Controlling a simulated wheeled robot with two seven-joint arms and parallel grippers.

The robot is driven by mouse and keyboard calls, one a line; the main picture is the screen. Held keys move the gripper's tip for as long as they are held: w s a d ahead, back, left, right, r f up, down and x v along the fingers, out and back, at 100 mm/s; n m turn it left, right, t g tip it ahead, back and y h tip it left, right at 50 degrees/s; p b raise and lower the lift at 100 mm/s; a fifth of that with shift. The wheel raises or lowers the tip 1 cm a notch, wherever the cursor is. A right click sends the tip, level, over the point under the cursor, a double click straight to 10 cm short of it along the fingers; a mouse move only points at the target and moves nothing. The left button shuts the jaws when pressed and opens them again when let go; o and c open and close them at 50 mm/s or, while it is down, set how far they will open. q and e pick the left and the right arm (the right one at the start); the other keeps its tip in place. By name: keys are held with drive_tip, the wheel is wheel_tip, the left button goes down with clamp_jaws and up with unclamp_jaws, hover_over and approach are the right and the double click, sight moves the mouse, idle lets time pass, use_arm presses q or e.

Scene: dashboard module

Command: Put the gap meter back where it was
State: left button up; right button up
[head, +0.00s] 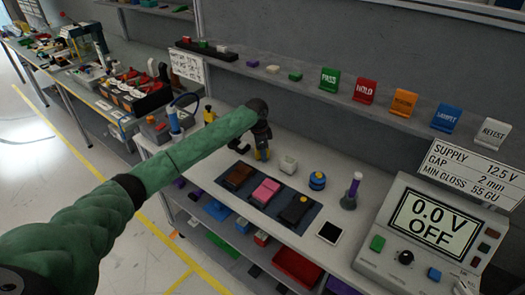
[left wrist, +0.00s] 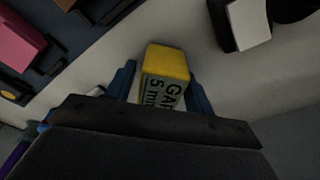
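Whether the meter touches the bench is hard to tell. My right gripper is not in view.
The dark blue mat (head: 284,217) holds brown, pink and dark blocks. A shelf (head: 315,88) with coloured signs runs behind.

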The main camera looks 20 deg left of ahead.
use_arm(q)
drive_tip(key=shift+o, duration=0.2)
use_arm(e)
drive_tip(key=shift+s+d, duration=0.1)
use_arm(q)
drive_tip(key=shift+r, duration=0.25)
wheel_tip(320, 180, up, 2)
drive_tip(key=shift+a+r+b, duration=0.1)
drive_tip(key=shift+a+b, duration=0.05)
drive_tip(key=shift+b, duration=0.45)
drive_tip(key=r, duration=0.2)
drive_tip(key=r+b, duration=0.1)
drive_tip(key=r, duration=0.2)
drive_tip(key=a+r+b, duration=0.1)
drive_tip(key=r, duration=0.2)
drive_tip(key=shift+s+r, duration=0.15)
drive_tip(key=shift+s, duration=0.1)
drive_tip(key=shift+r, duration=0.6)
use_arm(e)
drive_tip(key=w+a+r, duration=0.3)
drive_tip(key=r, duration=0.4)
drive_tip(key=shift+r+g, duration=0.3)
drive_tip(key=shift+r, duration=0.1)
